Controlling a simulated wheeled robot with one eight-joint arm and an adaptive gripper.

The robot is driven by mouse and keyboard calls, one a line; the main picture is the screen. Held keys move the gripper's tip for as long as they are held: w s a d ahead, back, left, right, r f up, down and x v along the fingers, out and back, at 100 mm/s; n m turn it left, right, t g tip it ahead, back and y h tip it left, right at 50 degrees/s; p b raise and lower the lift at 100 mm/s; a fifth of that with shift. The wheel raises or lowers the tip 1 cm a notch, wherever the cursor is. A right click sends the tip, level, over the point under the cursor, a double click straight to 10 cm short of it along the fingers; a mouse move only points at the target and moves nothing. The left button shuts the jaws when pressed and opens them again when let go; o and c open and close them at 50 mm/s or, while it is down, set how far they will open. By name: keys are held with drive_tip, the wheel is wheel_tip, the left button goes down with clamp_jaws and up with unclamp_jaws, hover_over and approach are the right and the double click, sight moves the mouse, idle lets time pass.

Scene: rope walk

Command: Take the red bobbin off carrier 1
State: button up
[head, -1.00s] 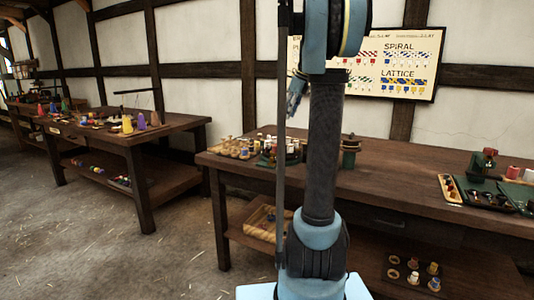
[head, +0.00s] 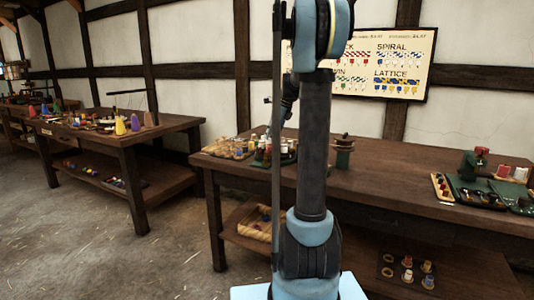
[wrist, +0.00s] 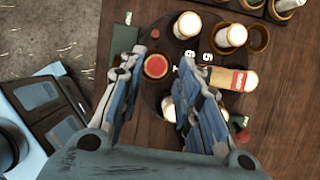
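In the wrist view a red-topped bobbin (wrist: 155,66), seen from above, stands on a dark round braiding stand (wrist: 152,98). My gripper (wrist: 158,72) is open, with one finger left of this bobbin and the other to its right, no contact visible. I cannot read a carrier number beside it. White number tags (wrist: 197,56) lie right of the fingers, next to a tipped pale bobbin with a red label (wrist: 236,79). In the head view the stand (head: 266,156) is partly hidden by my arm.
The bench middle is clear; the bench edge lies near the gripper's left.

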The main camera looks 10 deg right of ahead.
sight(269, 150)
drive_tip(key=shift+s+d+x, duration=0.1)
drive_tip(key=shift+s+x, duration=0.05)
drive_tip(key=shift+x, duration=1.15)
drive_tip(key=shift+s+d+x, duration=0.1)
drive_tip(key=shift+x, duration=1.2)
drive_tip(key=shift+f, duration=0.1)
drive_tip(key=c, duration=0.5)
